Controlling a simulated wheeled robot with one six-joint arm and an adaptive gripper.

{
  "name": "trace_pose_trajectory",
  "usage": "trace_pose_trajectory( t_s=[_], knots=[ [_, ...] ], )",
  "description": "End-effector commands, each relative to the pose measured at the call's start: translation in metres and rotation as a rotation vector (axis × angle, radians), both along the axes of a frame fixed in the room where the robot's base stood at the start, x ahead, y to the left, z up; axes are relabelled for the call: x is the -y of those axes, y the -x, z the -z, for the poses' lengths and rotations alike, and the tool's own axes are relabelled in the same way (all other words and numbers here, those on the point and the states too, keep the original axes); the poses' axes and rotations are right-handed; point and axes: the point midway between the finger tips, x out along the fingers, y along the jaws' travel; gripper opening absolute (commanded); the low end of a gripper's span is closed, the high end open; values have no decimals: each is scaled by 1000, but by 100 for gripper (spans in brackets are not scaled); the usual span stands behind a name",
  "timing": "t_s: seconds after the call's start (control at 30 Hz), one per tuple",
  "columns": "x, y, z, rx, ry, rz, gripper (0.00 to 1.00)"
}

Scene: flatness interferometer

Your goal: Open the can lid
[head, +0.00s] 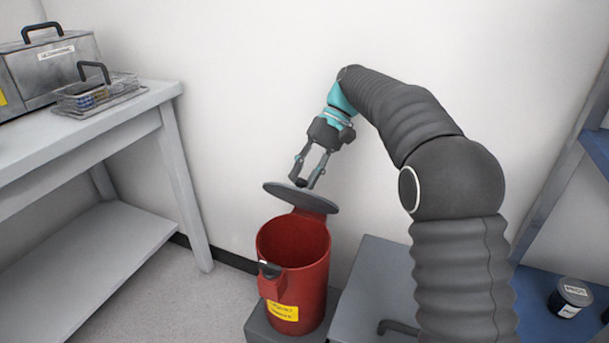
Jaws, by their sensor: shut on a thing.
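The red can (314,272) stands upright on a grey block, with a yellow label on its front and its mouth showing. Its grey lid (318,199) is raised above the mouth toward the back and is tilted, joined near a red piece at the rear rim. The can's inside shows dark red and looks empty as far as I see. My gripper (306,183) reaches down from above. Its fingers are shut on a small dark knob (299,183) on top of the lid. The fingertips partly hide the knob.
A grey bench (150,98) with a metal box (50,68) and a wire basket (97,95) stands at the left. A grey low cabinet (362,290) is right of the can. A dark jar (570,297) sits on a blue surface at the right.

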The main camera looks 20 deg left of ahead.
Motion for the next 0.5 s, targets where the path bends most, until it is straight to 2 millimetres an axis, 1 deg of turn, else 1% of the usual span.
trace_pose_trajectory(
  t_s=[0.2, 0.23, 0.27, 0.3, 0.33, 0.5],
  knots=[
    [0, 0, 0, 0, 0, 1, 0],
    [0, 0, 0, 0, 0, 1, 35],
    [0, 0, 0, 0, 0, 1, 42],
    [0, 0, 0, 0, 0, 1, 52],
    [0, 0, 0, 1, 1, 1, 57],
    [0, 0, 0, 1, 0, 0, 57]
  ],
)
